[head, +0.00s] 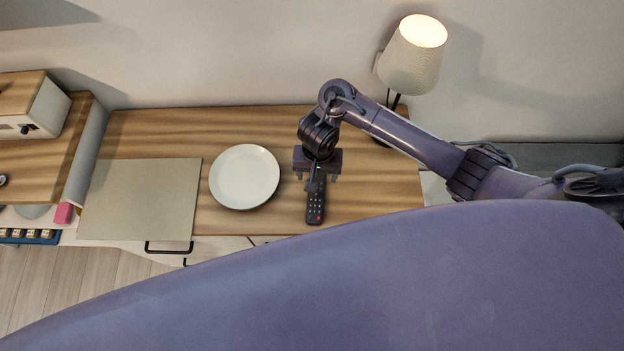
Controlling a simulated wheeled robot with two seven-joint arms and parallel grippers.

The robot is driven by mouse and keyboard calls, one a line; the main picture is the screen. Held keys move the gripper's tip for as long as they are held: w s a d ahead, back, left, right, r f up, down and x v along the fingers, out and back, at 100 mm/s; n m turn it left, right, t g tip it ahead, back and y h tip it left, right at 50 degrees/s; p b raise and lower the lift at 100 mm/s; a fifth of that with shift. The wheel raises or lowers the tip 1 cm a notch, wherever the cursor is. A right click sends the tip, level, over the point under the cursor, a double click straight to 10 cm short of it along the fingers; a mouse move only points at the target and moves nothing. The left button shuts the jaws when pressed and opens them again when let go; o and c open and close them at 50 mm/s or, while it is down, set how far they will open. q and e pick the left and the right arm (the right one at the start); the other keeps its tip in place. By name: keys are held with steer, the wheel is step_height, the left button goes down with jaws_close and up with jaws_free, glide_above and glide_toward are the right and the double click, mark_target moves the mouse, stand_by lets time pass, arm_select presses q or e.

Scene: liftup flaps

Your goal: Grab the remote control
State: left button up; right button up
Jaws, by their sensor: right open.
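The black remote control (315,208) lies on the wooden cabinet top near its front edge, its long side running front to back. My right gripper (317,178) is open and hangs over the far end of the remote, which it partly hides. Its fingers show on either side of the remote's line. I cannot tell how high the gripper is above the remote or whether it touches it. My left gripper is not in view.
A white plate (244,177) lies left of the remote. A flat beige panel (142,199) covers the cabinet's left part. A lit lamp (413,57) stands at the back right. The wooden top (370,197) is clear right of the remote. My own purple body fills the foreground.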

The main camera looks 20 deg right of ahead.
mark_target(317, 191)
steer(key=f, duration=0.1)
steer(key=s+f+b, duration=0.1)
steer(key=f+b, duration=0.1)
steer(key=shift+s+a+f, duration=0.1)
steer(key=shift+s+f, duration=0.1)
steer(key=shift+s, duration=0.1)
steer(key=f, duration=0.2)
steer(key=b, duration=0.1)
steer(key=shift+w+f, duration=0.25)
steer(key=shift+f, duration=0.65)
steer(key=c, duration=0.6)
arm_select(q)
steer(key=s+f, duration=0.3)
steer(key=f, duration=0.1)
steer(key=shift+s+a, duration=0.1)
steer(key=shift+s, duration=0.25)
arm_select(e)
steer(key=c, duration=0.5)
